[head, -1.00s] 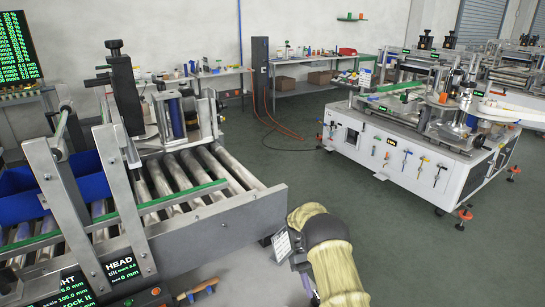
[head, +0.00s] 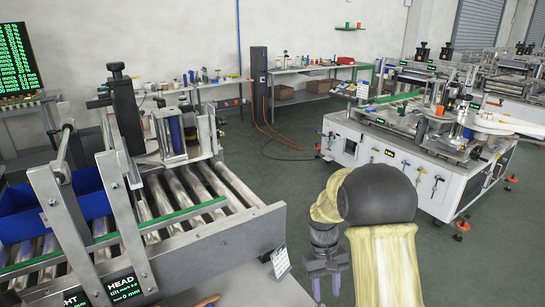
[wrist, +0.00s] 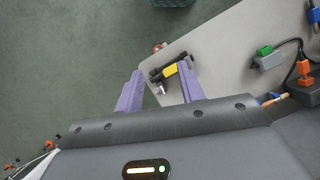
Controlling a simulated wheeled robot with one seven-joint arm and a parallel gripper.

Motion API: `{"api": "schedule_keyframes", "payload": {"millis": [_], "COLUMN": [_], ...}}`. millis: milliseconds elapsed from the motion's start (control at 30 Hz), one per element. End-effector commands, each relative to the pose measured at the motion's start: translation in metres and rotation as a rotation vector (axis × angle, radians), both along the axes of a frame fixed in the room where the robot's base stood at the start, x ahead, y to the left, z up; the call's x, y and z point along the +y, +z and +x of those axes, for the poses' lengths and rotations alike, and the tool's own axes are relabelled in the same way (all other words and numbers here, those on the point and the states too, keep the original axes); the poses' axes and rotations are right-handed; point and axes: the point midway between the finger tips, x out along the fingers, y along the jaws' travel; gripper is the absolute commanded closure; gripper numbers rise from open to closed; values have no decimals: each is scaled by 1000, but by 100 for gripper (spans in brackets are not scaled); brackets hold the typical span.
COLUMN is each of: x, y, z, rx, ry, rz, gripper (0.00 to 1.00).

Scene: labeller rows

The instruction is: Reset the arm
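My arm, with its dark rounded joint and pale yellow cover, rises at the lower right of the head view. My gripper (head: 328,288) hangs below it with purple fingers pointing down. In the wrist view my gripper (wrist: 160,80) has its two purple fingers spread well apart. Nothing appears to be held between them. A black and yellow tool (wrist: 171,71) shows beyond the fingertips, near the corner of a grey tabletop, and seems to lie there.
A roller conveyor (head: 245,232) stands at the left, with a grey table (head: 235,290) in front of it. Green (wrist: 264,50) and orange (wrist: 303,68) items lie on that tabletop in the wrist view. A white labelling machine (head: 370,150) stands at the right. Green floor lies between.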

Motion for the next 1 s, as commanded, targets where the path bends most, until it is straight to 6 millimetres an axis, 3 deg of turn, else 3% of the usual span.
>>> {"api": "schedule_keyframes", "payload": {"millis": [33, 100, 500, 700, 1000], "x": [-2, -4, -11, -13, -13], "y": [18, 32, 99, 111, 110], "z": [-10, -22, -106, -134, -137], "rx": [-43, -105, -443, -549, -559], "ry": [-18, -43, -192, -240, -245], "rz": [7, 16, 65, 78, 80], "gripper": [61, 61, 61, 61, 61]}}
